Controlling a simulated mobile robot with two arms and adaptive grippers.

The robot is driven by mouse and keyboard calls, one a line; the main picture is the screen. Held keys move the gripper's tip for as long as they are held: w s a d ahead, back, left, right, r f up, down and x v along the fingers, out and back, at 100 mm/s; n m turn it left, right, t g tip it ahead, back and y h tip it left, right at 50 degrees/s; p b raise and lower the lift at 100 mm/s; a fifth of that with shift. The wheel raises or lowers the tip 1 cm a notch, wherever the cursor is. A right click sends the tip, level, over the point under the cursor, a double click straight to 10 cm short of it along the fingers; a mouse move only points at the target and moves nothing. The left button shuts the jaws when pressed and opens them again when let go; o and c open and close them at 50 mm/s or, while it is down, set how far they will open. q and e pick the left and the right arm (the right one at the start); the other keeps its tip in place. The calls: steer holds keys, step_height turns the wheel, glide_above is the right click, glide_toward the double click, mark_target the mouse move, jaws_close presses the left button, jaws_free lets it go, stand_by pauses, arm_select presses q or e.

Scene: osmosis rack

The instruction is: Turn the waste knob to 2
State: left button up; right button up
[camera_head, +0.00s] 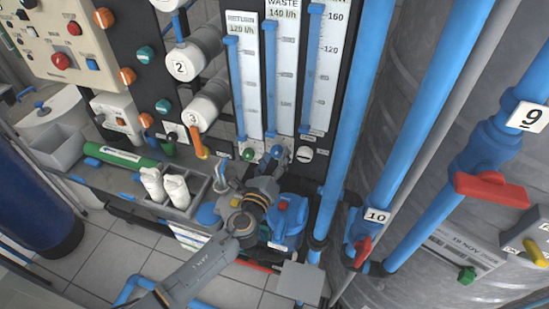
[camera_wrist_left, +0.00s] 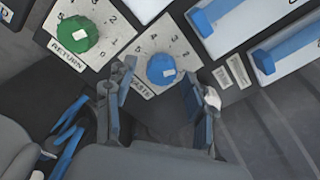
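The waste knob is a round blue knob with a white mark, on a white dial plate lettered WASTE, in the left wrist view (camera_wrist_left: 161,69). In the head view the blue waste knob (camera_head: 278,152) sits below the middle flow meter. My left gripper (camera_head: 250,172) is open just below the knobs. In the left wrist view its fingers (camera_wrist_left: 166,90) are spread to either side of the blue knob's lower area, with nothing between them. I cannot tell whether a finger touches the knob or exactly which number its mark faces. My right gripper is out of view.
The green return knob (camera_wrist_left: 78,34) is close on the left, on its own dial (camera_wrist_left: 105,18). Flow meter tubes (camera_head: 283,75) rise above. A blue pump-like unit (camera_head: 288,220) stands below right, a grey tray with white bottles (camera_head: 176,190) at left, and a thick blue pipe (camera_head: 352,110) at right.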

arm_select(q)
steer(key=v, duration=1.2)
steer(key=shift+a+r, duration=0.1)
